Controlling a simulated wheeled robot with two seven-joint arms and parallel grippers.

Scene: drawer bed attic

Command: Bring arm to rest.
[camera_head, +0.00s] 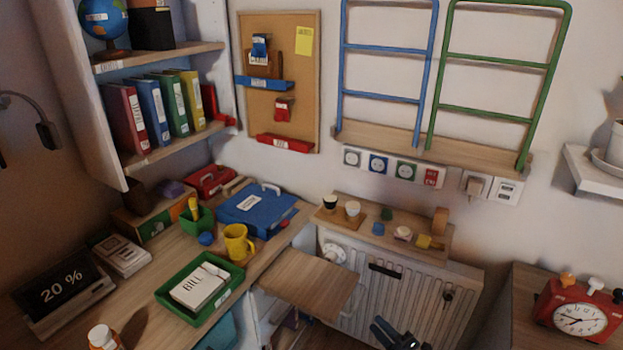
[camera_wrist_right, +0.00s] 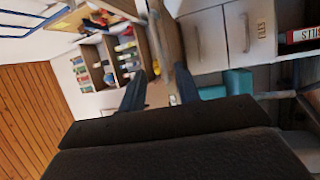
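My right gripper (camera_head: 393,333) is dark and shows at the bottom edge of the head view, in front of the white radiator (camera_head: 390,290). Only its end shows there; the rest of the arm is out of the picture. In the right wrist view its two dark fingers (camera_wrist_right: 160,88) stand apart with nothing held between them. My left gripper is in neither view.
A desk (camera_head: 140,285) at the left holds a green tray (camera_head: 205,312) with bills and a yellow mug (camera_head: 237,243). A wooden board (camera_head: 305,278) juts out left of the gripper. A red clock (camera_head: 578,312) stands at right. Drawer fronts (camera_wrist_right: 228,40) show in the wrist view.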

